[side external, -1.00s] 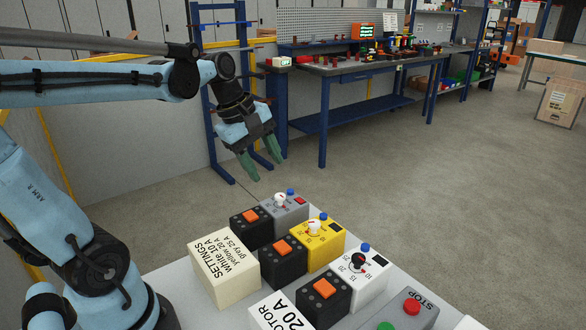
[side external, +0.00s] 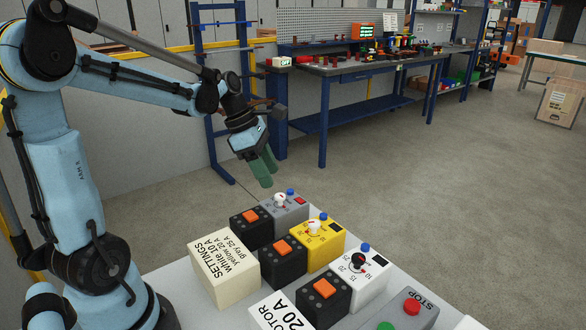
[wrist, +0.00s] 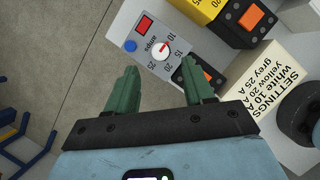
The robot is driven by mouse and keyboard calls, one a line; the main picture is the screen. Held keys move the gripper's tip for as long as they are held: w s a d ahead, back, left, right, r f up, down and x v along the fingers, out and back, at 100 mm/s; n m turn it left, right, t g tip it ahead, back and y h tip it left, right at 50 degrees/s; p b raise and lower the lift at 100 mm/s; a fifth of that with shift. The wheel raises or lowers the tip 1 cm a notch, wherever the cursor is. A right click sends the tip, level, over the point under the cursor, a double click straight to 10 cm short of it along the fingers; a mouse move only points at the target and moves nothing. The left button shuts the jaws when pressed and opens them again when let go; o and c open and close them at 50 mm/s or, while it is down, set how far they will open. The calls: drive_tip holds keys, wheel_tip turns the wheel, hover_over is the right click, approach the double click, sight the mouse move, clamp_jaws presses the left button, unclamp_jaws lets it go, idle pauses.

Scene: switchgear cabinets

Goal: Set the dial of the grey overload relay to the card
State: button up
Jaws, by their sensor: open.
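The grey overload relay (side external: 290,211) is at the far end of the relay row, with a white dial (side external: 280,199) on top. In the wrist view the relay (wrist: 143,28) lies ahead of my fingers. Its dial (wrist: 162,53) has a red pointer that seems to lie on the 10 to 15 side; the exact reading is too small to tell. The settings card block (side external: 222,270) reads white 10 A, yellow 20 A, grey 25 A. My gripper (side external: 266,173) is open and empty, above and apart from the grey relay. In the wrist view the fingers (wrist: 160,82) straddle empty space near the dial.
The yellow relay (side external: 318,240) and white relay (side external: 358,280) stand nearer in the row. Black blocks with orange tops (side external: 283,260) stand beside them. A red stop button (side external: 412,306) and a MOTOR 20 A block (side external: 280,315) are at the front. The air above is clear.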

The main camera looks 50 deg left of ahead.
sight(279, 195)
drive_tip(key=shift+x, duration=2.6)
clamp_jaws()
